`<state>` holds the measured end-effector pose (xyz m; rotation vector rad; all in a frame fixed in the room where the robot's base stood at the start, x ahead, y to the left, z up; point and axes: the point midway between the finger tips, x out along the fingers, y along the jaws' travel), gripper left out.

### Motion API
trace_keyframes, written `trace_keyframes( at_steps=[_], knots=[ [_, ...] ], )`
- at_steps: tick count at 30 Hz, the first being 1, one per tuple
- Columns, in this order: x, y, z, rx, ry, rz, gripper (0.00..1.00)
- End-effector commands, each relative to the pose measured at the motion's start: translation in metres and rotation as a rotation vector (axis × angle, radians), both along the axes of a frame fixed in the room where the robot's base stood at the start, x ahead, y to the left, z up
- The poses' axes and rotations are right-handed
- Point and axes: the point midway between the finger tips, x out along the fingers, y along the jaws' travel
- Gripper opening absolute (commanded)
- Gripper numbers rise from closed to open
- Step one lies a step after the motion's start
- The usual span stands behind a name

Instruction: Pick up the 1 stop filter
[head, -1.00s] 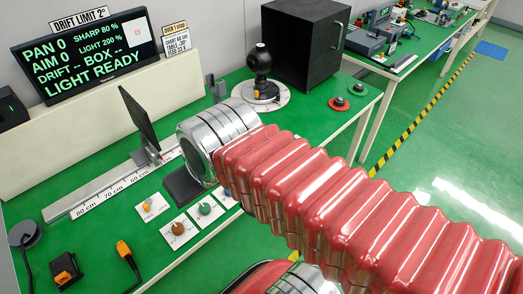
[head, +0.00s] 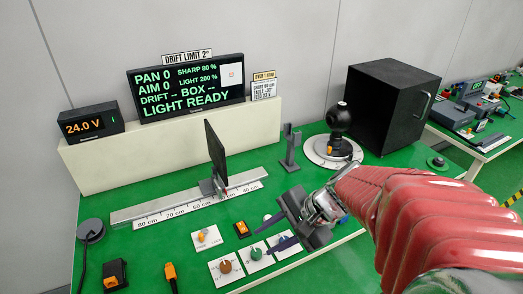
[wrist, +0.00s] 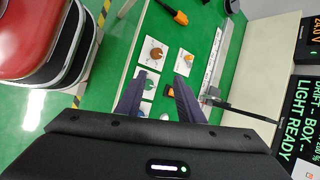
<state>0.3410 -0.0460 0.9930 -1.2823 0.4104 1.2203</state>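I cannot pick out a filter marked 1 stop in these views. My gripper (head: 281,232) is over the front of the green bench, right of the control cards, with dark fingers spread. The wrist view shows my gripper (wrist: 158,95) open, with nothing between its fingers. In the head view, my gripper and arm hide part of the bench front. A dark upright panel (head: 216,155) stands on the scaled rail (head: 160,211).
A grey forked post (head: 290,147) stands behind the rail. A black ball-shaped device (head: 341,120) sits on a round white base, left of a black box (head: 397,105). The display (head: 188,89) reads LIGHT READY.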

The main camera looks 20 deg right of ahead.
Motion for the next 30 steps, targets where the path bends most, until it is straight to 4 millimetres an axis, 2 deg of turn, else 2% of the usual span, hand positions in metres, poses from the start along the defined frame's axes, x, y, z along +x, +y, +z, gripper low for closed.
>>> trace_keyframes(
  at_steps=[8,15,20,24,27,30],
  knots=[
    [0.022,-0.057,-0.017,0.320,0.034,-0.427,0.34],
    [0.029,-0.127,-0.031,0.587,0.015,-0.800,0.34],
    [0.022,-0.183,-0.044,0.761,-0.020,-1.051,0.34],
    [0.008,-0.229,-0.056,0.897,-0.064,-1.248,0.34],
    [-0.002,-0.253,-0.063,0.964,-0.091,-1.346,0.34],
    [-0.008,-0.265,-0.067,1.000,-0.107,-1.398,0.34]
  ],
)
